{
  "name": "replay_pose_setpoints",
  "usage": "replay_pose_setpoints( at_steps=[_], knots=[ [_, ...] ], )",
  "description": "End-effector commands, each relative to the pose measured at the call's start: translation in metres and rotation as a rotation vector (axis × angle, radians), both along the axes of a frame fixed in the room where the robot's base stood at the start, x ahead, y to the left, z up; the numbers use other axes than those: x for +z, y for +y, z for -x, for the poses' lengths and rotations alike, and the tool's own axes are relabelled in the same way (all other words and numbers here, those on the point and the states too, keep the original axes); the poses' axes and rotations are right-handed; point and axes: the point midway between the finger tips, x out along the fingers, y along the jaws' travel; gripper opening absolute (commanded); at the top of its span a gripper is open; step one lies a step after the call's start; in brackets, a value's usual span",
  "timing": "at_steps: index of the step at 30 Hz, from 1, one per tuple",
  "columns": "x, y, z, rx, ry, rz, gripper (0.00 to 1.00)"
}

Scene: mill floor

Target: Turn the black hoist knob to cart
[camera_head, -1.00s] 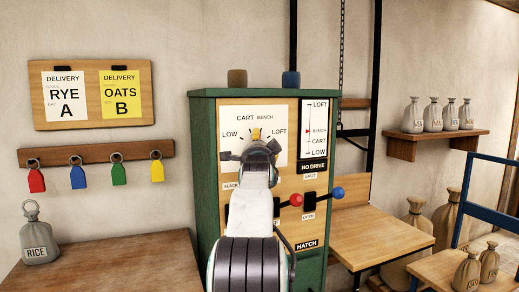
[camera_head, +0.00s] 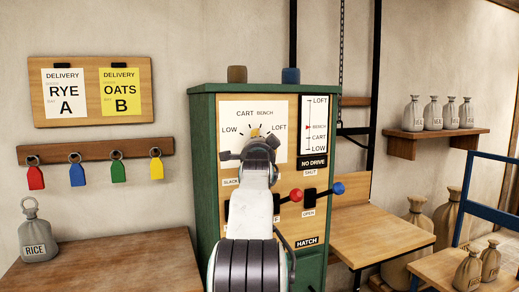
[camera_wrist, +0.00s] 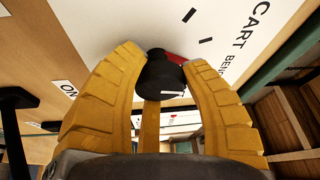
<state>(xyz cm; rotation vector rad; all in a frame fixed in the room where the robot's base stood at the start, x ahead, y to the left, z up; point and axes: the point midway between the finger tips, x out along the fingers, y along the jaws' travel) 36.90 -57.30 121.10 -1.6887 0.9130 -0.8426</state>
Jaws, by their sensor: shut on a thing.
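The black hoist knob (camera_wrist: 163,76) sits between the two yellow fingers of my gripper (camera_wrist: 165,60) in the wrist view, and the gripper is shut on it. A white line shows on the knob's side, but I cannot tell which label it points to. In the head view my gripper (camera_head: 256,132) covers the knob on the white dial plate (camera_head: 277,112). The plate reads LOW, CART, BENCH and LOFT. On the hoist scale (camera_head: 315,125) to its right, the red marker stands at BENCH. A NO DRIVE sign (camera_head: 313,162) is below the scale.
The plate is on a green cabinet (camera_head: 206,170). Red (camera_head: 296,195) and blue (camera_head: 338,188) lever balls stick out below right of my gripper. A wooden bench (camera_head: 380,240) stands right, a table (camera_head: 110,270) with a RICE sack (camera_head: 38,235) left.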

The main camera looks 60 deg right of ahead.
Motion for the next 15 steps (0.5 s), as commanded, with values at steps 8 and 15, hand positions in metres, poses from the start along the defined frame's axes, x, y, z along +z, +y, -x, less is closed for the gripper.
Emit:
replay_pose_setpoints(
  at_steps=[8,15],
  knots=[
    [-0.0004,0.0002,-0.0012,0.001,0.003,0.000,0.10],
    [-0.0003,0.0002,-0.0009,0.001,0.003,0.000,0.64]
  ],
)
